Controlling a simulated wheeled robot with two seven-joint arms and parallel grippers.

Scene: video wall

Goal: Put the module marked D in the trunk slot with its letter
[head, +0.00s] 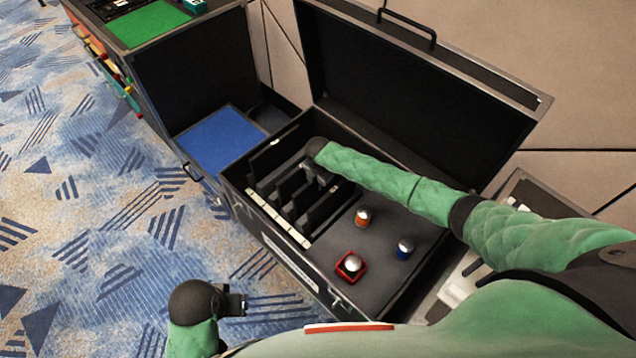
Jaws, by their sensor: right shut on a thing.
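The open black trunk (330,285) has a row of slots at its left end. Several dark upright modules (290,190) stand there. A pale strip (278,218) runs along the front of the slots; its letters are too small to read. My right gripper (318,172) reaches into the trunk over the slots and is shut on a dark module, largely hidden by the gripper and the panels around it. I cannot make out its letter or how deep it sits. My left gripper (238,300) hangs over the carpet in front of the trunk, apart from everything; its fingers are unclear.
On the trunk's grey deck stand orange (362,217), blue (404,248) and red (351,265) pieces with silver tops, beneath my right arm. The raised lid (420,100) closes off the back. Cases with blue (220,140) and green (148,22) surfaces stand at left.

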